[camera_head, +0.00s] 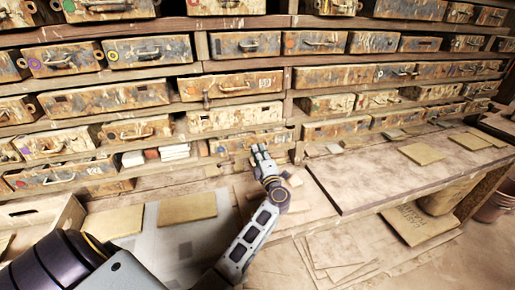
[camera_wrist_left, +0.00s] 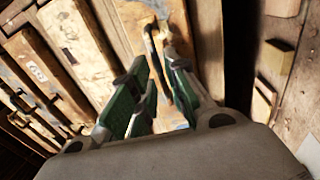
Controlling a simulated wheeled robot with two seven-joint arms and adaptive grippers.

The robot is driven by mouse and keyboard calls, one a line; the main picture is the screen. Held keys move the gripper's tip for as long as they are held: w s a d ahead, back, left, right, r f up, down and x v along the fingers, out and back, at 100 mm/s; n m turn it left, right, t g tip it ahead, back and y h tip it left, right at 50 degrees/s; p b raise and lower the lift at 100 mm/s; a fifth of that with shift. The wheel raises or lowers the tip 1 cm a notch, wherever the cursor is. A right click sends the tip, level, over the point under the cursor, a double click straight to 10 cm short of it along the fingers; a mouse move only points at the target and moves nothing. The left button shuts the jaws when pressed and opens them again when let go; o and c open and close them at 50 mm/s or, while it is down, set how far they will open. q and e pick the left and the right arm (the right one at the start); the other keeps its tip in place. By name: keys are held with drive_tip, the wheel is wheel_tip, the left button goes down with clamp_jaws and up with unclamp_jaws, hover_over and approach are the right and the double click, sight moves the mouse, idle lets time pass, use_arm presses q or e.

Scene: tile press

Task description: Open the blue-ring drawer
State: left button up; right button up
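My left gripper (camera_head: 262,152) is at the front of a low, worn drawer (camera_head: 232,146) in the head view. A small blue mark shows at that drawer's left end, partly unclear, and the gripper covers part of the front. In the left wrist view the left gripper (camera_wrist_left: 157,66) has its two green-padded fingers apart. A drawer handle (camera_wrist_left: 153,44) lies at the fingertips, between or just beyond them; I cannot tell whether they touch it. A bluish patch shows on the drawer front (camera_wrist_left: 128,20) behind the fingers. The drawer appears shut. My right gripper is not in view.
Rows of similar drawers with coloured rings fill the shelving (camera_head: 200,75). Several pale and red blocks (camera_head: 174,152) stand in an open slot to the left. A workbench (camera_head: 385,180) with flat tiles (camera_head: 420,153) lies to the right. Tiles (camera_head: 187,208) also lie below left.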

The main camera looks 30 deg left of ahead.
use_arm(q)
drive_tip(key=shift+x, duration=1.05)
drive_tip(key=shift+w, duration=0.1)
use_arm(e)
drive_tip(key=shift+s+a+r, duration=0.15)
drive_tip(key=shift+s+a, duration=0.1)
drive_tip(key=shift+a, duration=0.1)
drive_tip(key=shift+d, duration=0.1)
use_arm(q)
clamp_jaws()
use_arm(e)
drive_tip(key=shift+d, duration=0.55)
